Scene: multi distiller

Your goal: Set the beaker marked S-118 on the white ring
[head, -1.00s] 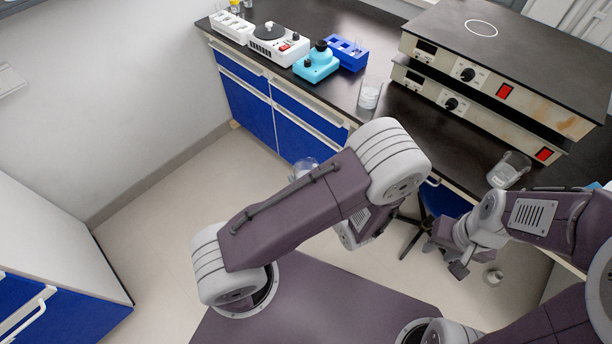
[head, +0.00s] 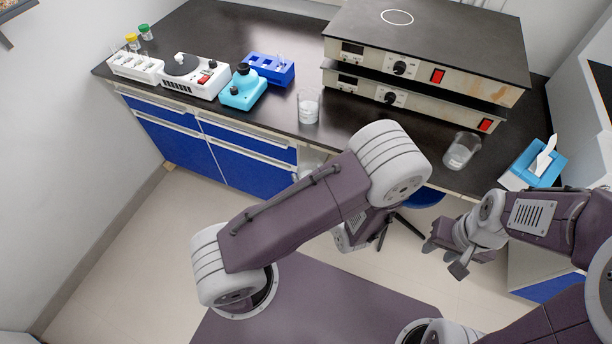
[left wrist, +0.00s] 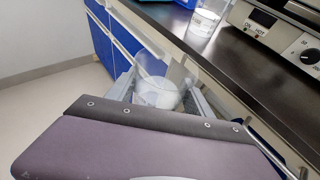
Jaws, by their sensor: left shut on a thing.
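A clear beaker with white content (left wrist: 158,92) is held between the fingers of my left gripper (left wrist: 160,98) in the left wrist view. In the head view this beaker (head: 304,171) shows only partly, behind my left arm, in front of the bench; the left gripper itself is mostly hidden there. No mark on any beaker is readable. The white ring (head: 397,24) is drawn on the dark top of the upper hotplate (head: 450,45), and nothing stands on it. My right gripper (head: 445,258) hangs low at the right, its fingers apart and empty.
One beaker (head: 308,107) stands on the bench left of the stacked hotplates; another (head: 461,150) stands in front of them. A blue tissue box (head: 537,163) is at right. A blue rack (head: 267,69), a turquoise device (head: 242,90) and a white device (head: 195,77) stand at left.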

